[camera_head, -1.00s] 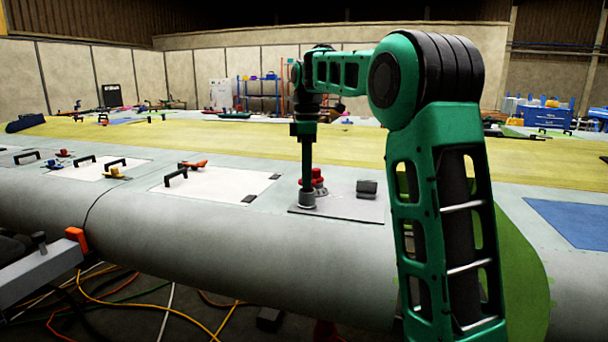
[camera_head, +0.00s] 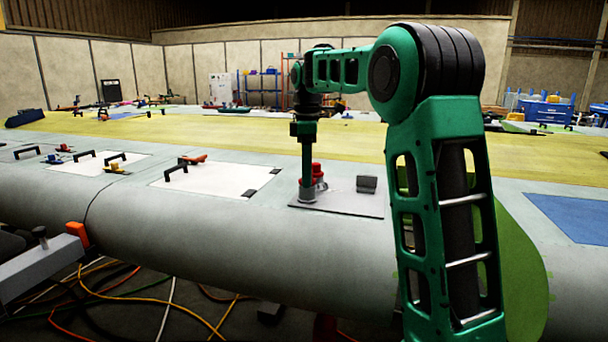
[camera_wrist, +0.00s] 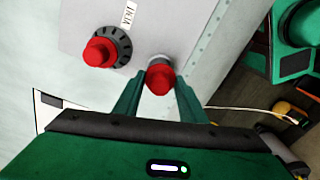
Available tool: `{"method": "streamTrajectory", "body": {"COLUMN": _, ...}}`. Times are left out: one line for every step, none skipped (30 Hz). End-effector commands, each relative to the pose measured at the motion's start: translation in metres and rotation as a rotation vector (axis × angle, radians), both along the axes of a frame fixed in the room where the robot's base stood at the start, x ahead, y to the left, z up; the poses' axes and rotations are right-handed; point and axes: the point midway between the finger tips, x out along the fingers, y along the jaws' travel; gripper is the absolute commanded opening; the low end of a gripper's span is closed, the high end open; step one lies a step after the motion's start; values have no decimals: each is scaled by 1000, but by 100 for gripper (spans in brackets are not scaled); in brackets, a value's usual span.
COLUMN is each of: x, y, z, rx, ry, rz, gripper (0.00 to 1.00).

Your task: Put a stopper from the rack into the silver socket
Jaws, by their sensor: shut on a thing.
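My gripper (camera_wrist: 158,88) is shut on a red stopper (camera_wrist: 159,78), whose rounded red top shows between the green fingers in the wrist view. A silver socket (camera_wrist: 160,59) shows directly at the held stopper, on the grey plate (camera_wrist: 187,28). I cannot tell how deep the stopper sits in it. In the head view my gripper (camera_head: 308,178) points straight down over the silver socket (camera_head: 308,196) on the plate (camera_head: 350,207). The fingertips and held stopper are too small to make out there. The rack cannot be picked out.
Close beside the socket, a second red knob (camera_wrist: 100,52) stands in a black ribbed ring (camera_wrist: 123,45) with a white label. A dark block (camera_head: 367,184) sits on the plate's right. A white panel (camera_head: 215,182) with black handles lies left. The wing's edge drops to a cable-strewn floor.

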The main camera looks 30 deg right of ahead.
Motion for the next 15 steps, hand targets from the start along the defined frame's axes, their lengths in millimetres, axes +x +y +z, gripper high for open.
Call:
{"method": "streamTrajectory", "body": {"x": 0, "y": 0, "z": 0, "rx": 0, "ry": 0, "rz": 0, "gripper": 16}}
{"method": "streamTrajectory", "body": {"x": 0, "y": 0, "z": 0, "rx": 0, "ry": 0, "rz": 0, "gripper": 42}}
{"method": "streamTrajectory", "body": {"x": 0, "y": 0, "z": 0, "rx": 0, "ry": 0, "rz": 0, "gripper": 51}}
{"method": "streamTrajectory", "body": {"x": 0, "y": 0, "z": 0, "rx": 0, "ry": 0, "rz": 0, "gripper": 59}}
{"method": "streamTrajectory", "body": {"x": 0, "y": 0, "z": 0, "rx": 0, "ry": 0, "rz": 0, "gripper": 59}}
{"method": "streamTrajectory", "body": {"x": 0, "y": 0, "z": 0, "rx": 0, "ry": 0, "rz": 0, "gripper": 59}}
{"method": "streamTrajectory", "body": {"x": 0, "y": 0, "z": 0, "rx": 0, "ry": 0, "rz": 0, "gripper": 59}}
{"method": "streamTrajectory", "body": {"x": 0, "y": 0, "z": 0, "rx": 0, "ry": 0, "rz": 0, "gripper": 59}}
{"method": "streamTrajectory", "body": {"x": 0, "y": 0, "z": 0, "rx": 0, "ry": 0, "rz": 0, "gripper": 59}}
{"method": "streamTrajectory", "body": {"x": 0, "y": 0, "z": 0, "rx": 0, "ry": 0, "rz": 0, "gripper": 59}}
{"method": "streamTrajectory", "body": {"x": 0, "y": 0, "z": 0, "rx": 0, "ry": 0, "rz": 0, "gripper": 59}}
{"method": "streamTrajectory", "body": {"x": 0, "y": 0, "z": 0, "rx": 0, "ry": 0, "rz": 0, "gripper": 59}}
{"method": "streamTrajectory", "body": {"x": 0, "y": 0, "z": 1, "rx": 0, "ry": 0, "rz": 0, "gripper": 59}}
{"method": "streamTrajectory", "body": {"x": 0, "y": 0, "z": 2, "rx": -1, "ry": -1, "rz": 0, "gripper": 59}}
{"method": "streamTrajectory", "body": {"x": 0, "y": 0, "z": 4, "rx": 0, "ry": -1, "rz": 0, "gripper": 59}}
